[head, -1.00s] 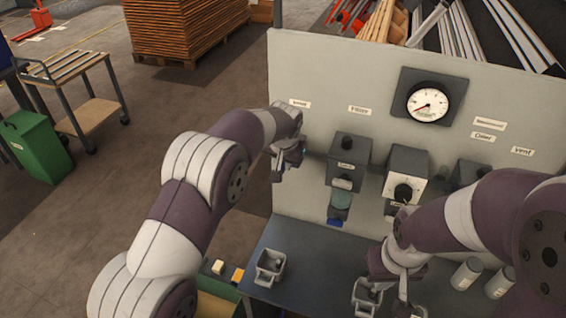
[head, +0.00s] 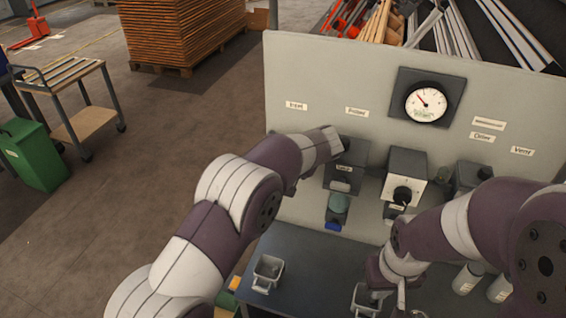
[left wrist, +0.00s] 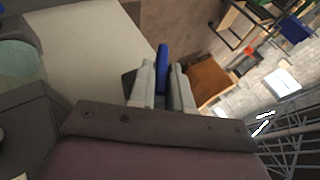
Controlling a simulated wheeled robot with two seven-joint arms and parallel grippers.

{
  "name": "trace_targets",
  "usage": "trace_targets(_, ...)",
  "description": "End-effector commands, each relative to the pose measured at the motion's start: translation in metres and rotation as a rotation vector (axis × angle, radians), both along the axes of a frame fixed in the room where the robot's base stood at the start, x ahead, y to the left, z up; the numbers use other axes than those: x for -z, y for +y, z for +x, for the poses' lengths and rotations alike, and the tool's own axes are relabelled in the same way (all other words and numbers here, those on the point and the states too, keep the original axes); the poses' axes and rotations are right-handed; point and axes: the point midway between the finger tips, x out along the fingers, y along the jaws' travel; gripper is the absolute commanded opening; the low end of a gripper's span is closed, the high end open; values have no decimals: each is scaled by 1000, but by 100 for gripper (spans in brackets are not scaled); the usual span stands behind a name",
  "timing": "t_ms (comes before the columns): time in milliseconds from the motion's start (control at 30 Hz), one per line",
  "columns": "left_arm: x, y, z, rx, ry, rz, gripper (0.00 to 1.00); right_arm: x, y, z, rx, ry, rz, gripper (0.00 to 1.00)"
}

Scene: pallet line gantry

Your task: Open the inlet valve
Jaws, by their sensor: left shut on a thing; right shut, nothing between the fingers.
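In the left wrist view my left gripper (left wrist: 163,72) is shut on a blue lever handle (left wrist: 162,53), the valve's handle. In the head view this gripper, the handle and the valve body are hidden behind my left wrist, which is in front of the panel (head: 300,80) under the leftmost label, Inlet (head: 296,106). The pressure gauge (head: 425,104) on the panel has its red needle pointing to the upper left. My right gripper (head: 385,290) is shut and empty, low over the bench beside a grey cup (head: 364,298).
Another grey cup (head: 267,270) and white cylinders (head: 467,279) are on the dark bench (head: 310,265). A green bin (head: 35,155) stands far left.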

Motion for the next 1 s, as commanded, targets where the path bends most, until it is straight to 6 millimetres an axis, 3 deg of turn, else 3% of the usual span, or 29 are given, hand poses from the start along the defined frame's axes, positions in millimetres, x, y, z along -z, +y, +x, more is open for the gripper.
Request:
trace_targets(300, -2, -1, 1, 2, -6, -1, 0, 0, 0, 0, 0, 0, 0, 0)
trace_targets(333, -2, -1, 1, 2, -6, -1, 29, 0, 0, 0, 0, 0, 0, 0)
trace_targets(367, -2, -1, 1, 2, -6, -1, 38, 0, 0, 0, 0, 0, 0, 0)
trace_targets(700, -5, -2, -1, 2, -2, -1, 40, -4, 0, 0, 0, 0, 0, 0)
trace_targets(867, -31, -12, -14, 5, -2, 1, 40, -26, 0, 0, 0, 0, 0, 0)
trace_targets(1000, -62, -26, -33, 6, -1, 0, 40, -61, 0, 0, 0, 0, 0, 0)
